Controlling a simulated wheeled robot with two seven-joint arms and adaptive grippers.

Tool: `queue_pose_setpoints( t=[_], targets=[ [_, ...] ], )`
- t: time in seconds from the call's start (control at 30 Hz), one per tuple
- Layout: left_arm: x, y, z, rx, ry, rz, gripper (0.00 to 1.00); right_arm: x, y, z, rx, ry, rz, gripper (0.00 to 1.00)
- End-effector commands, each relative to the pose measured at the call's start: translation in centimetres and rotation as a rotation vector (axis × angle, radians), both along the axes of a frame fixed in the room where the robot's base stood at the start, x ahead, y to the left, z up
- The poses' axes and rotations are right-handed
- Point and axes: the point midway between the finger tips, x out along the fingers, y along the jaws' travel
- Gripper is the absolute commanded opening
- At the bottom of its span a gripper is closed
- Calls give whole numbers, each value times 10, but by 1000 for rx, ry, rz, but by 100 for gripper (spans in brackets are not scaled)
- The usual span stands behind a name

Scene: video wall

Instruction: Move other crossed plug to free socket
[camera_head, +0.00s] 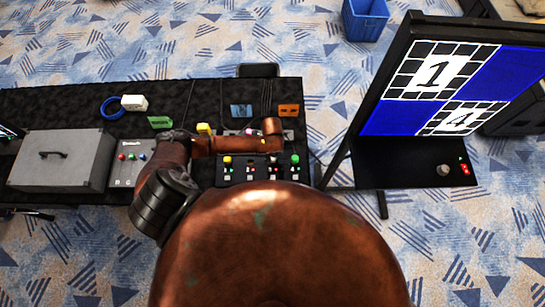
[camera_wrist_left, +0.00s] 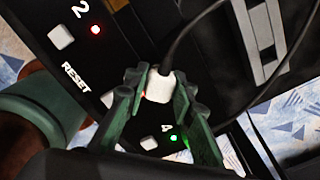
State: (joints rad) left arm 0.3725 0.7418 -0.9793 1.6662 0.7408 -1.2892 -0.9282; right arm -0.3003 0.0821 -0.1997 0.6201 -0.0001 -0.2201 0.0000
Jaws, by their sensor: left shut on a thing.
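In the left wrist view my left gripper (camera_wrist_left: 158,90), with green fingers, is shut on a white plug (camera_wrist_left: 159,84) with a black cable. The plug is close to the black switch panel (camera_wrist_left: 75,75), near the mark 4 and a lit green lamp (camera_wrist_left: 173,138). I cannot tell whether it is seated in a socket. A red lamp (camera_wrist_left: 95,30) is lit beside the mark 2. In the head view the panel (camera_head: 262,181) lies at the table's front, with yellow (camera_head: 227,160) and green (camera_head: 295,159) pieces; my left arm hides part of it. My right gripper is not in view.
The video wall (camera_head: 430,85) at right shows 1 and 4 tiles beside plain blue areas. A grey case (camera_head: 60,160) and a button box (camera_head: 128,165) stand at left on the black table. A blue cable coil (camera_head: 112,107) and coloured cards lie behind.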

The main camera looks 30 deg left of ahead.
Motion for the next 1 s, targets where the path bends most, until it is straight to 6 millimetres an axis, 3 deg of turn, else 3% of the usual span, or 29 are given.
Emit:
queue_pose_setpoints(
  t=[0.5, 0.53, 0.8, 1.0],
  targets=[
    [0, 0, -10, 0, -1, 0, 1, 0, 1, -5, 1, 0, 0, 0],
    [0, 0, -10, 0, -1, 0, 25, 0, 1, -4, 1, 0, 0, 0],
    [0, 0, -9, 0, -1, 0, 43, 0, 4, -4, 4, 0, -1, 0],
    [0, 0, -9, 0, 0, 0, 44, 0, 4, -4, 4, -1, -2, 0]
  ],
)
